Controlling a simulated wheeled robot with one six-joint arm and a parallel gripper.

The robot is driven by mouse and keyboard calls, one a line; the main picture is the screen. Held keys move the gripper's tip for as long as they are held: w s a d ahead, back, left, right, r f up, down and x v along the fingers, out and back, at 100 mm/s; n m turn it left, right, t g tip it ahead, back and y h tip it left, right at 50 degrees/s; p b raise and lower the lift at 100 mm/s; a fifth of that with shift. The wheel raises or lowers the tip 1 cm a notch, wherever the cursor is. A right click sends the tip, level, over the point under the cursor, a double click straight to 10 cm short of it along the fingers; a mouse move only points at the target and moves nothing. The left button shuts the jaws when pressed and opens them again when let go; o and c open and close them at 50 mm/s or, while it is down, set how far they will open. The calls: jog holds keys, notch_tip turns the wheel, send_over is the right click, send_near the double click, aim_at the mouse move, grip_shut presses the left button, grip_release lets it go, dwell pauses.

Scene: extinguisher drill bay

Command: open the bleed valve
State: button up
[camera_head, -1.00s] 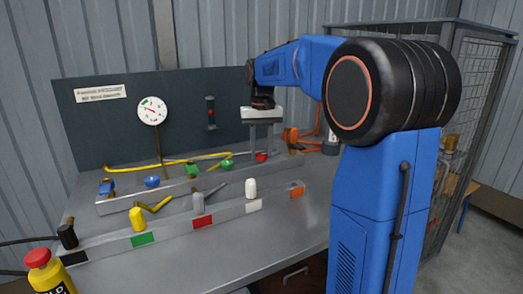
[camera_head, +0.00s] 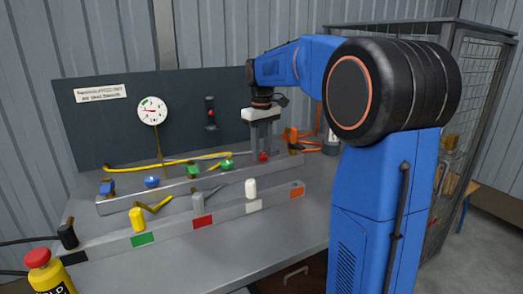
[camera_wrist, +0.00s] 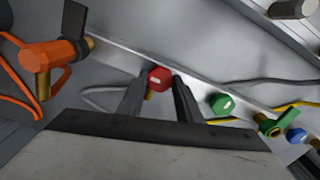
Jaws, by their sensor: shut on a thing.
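A small red knob (camera_head: 263,156) with a pale mark sits at the right end of the rear rail on the bench. My gripper (camera_head: 264,150) points down over it, its two dark fingers on either side. In the wrist view the red knob (camera_wrist: 159,77) lies between the fingertips, and the gripper is shut on it. The fingers partly hide the knob. No label naming the bleed valve is readable.
A green knob (camera_wrist: 222,104) and a green lever valve (camera_wrist: 270,126) stand along the same rail. An orange valve (camera_wrist: 45,58) with a dark handle is on the other side. A round gauge (camera_head: 152,110) hangs behind. The bench front (camera_head: 235,250) is clear.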

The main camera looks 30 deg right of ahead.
aim_at(262, 154)
dwell(0.4)
jog(key=o, duration=1)
jog(key=shift+o, duration=0.2)
notch_tip(262, 154, up, 17)
jog(key=shift+r, duration=0.2)
